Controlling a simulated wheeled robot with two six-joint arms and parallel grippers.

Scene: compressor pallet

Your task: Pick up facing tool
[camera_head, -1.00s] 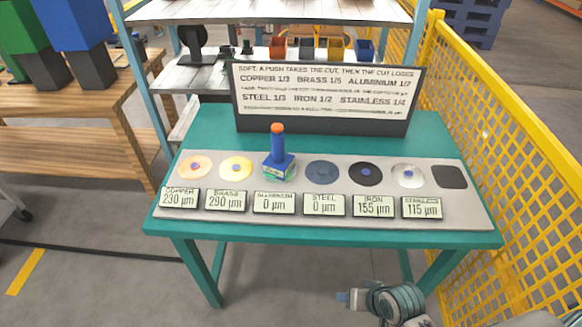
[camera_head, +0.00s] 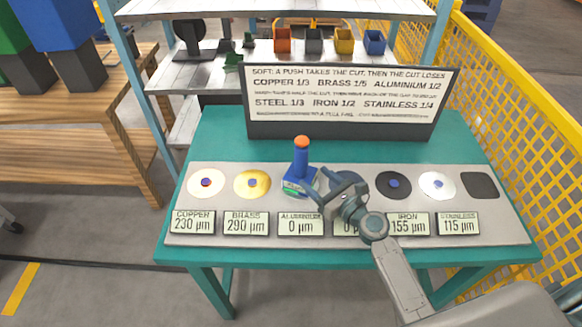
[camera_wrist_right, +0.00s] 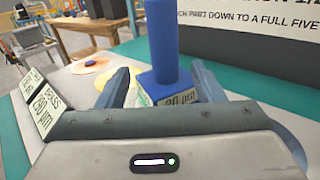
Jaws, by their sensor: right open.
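The facing tool (camera_head: 301,165) is a blue upright handle with an orange top on a square blue base with a pale label band. It stands on the grey plate above the aluminium display, which reads 0 µm. My right gripper (camera_head: 325,188) is open just to the right of the tool's base. In the right wrist view, the tool (camera_wrist_right: 167,50) stands upright ahead, between the two spread fingers of the gripper (camera_wrist_right: 160,85). I cannot tell whether they touch it. My left gripper is not in view.
A sign (camera_head: 350,95) stands behind. A yellow fence (camera_head: 530,130) borders the right.

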